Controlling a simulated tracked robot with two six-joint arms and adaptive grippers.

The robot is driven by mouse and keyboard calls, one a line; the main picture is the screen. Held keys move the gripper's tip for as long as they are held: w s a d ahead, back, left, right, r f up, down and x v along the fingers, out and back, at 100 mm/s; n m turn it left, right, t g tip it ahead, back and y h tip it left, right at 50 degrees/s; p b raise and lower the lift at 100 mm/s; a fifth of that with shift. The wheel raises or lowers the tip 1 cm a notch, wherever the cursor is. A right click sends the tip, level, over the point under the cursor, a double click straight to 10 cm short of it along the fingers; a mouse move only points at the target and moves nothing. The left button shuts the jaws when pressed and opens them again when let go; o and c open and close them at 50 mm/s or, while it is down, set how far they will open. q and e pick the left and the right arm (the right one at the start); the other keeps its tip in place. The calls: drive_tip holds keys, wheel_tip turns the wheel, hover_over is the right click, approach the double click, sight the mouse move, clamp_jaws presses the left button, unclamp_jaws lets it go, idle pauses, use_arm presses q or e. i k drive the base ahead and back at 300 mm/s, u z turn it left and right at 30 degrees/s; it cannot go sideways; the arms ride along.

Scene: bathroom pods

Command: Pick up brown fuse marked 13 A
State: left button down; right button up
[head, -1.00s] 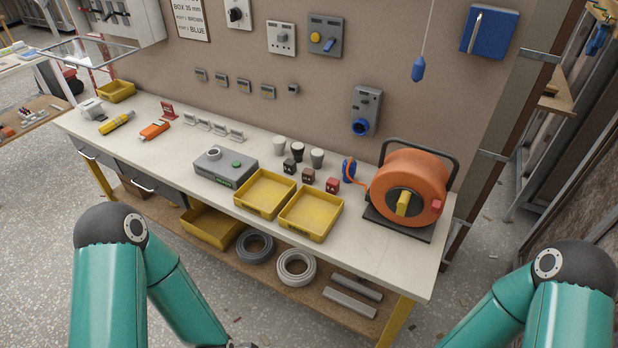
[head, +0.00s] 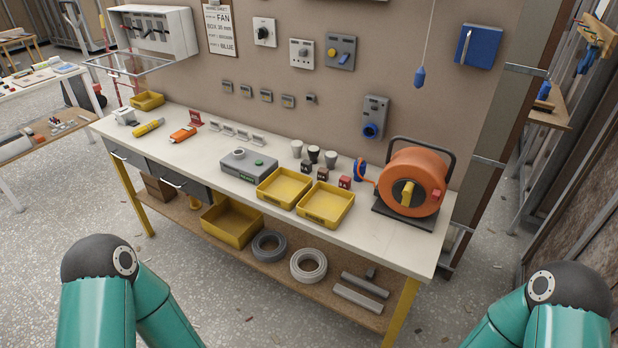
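I cannot make out a fuse marked 13 A; no such marking is readable at this distance. In the head view, a small brown block (head: 323,174) stands on the workbench (head: 372,235) between a black block (head: 306,168) and a red block (head: 345,182). I cannot tell whether any of these is a fuse. My two teal arms show at the bottom left and bottom right, well short of the bench. Both grippers are out of the frame.
Two yellow trays (head: 260,197) (head: 325,221), a grey device (head: 231,175) and an orange cable reel (head: 417,208) stand on the bench. Several cups are behind the blocks. A lower shelf (head: 280,277) holds coils and a yellow bin (head: 232,240). The floor before the bench looks open.

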sight(323, 175)
drive_tip(key=z, duration=0.85)
drive_tip(key=i, duration=0.15)
drive_tip(key=u, duration=2.95)
drive_tip(key=i, duration=1.8)
drive_tip(key=u, duration=0.7)
drive_tip(key=i, duration=0.3)
drive_tip(key=z, duration=3.15)
drive_tip(key=i, duration=0.5)
drive_tip(key=z, duration=0.15)
